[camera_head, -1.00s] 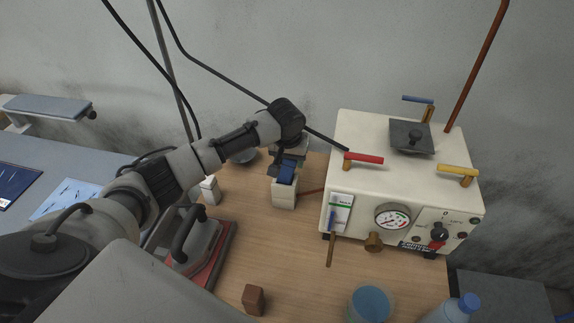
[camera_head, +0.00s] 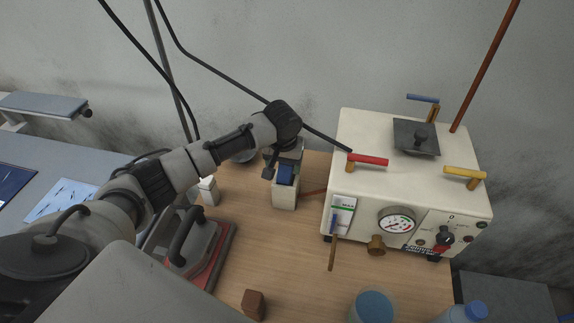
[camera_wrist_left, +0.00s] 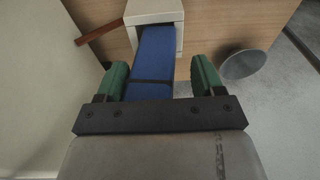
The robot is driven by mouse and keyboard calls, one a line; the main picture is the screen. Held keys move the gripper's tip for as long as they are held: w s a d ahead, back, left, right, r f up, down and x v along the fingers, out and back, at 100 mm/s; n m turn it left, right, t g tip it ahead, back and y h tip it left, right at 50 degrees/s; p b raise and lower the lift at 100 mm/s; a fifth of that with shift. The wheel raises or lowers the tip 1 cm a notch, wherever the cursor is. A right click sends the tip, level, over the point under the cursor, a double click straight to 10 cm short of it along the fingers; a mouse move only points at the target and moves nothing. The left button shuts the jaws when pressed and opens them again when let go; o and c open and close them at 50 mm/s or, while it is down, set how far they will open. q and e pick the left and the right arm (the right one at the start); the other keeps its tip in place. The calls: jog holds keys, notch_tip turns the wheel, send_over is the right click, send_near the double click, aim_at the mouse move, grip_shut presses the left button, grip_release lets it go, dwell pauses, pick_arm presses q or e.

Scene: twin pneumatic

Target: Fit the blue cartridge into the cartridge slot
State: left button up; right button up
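The blue cartridge (camera_head: 285,175) stands in the mouth of the white cartridge slot block (camera_head: 284,197) on the wooden table. In the left wrist view the blue cartridge (camera_wrist_left: 156,52) runs into the opening of the white block (camera_wrist_left: 150,8), its near end still outside. My left gripper (camera_head: 283,163) is above the block. Its green fingers (camera_wrist_left: 160,80) stand on both sides of the cartridge, with a clear gap on the right side; the left finger is close to it. How deep the cartridge sits is hidden. My right gripper is not in view.
A cream machine (camera_head: 400,185) with a gauge and red, yellow and blue handles stands right of the block. An iron-like tool (camera_head: 190,240) lies on a red base at left. A small white bottle (camera_head: 208,190), brown block (camera_head: 253,304) and blue cup (camera_head: 371,305) stand around.

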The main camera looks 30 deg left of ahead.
pick_arm(q)
jog(key=r, duration=0.6)
jog(key=s+r, duration=0.1)
jog(key=r, duration=0.2)
jog(key=shift+d+r+b, duration=0.2)
jog(key=shift+r+b, duration=0.2)
jog(key=shift+d, duration=0.1)
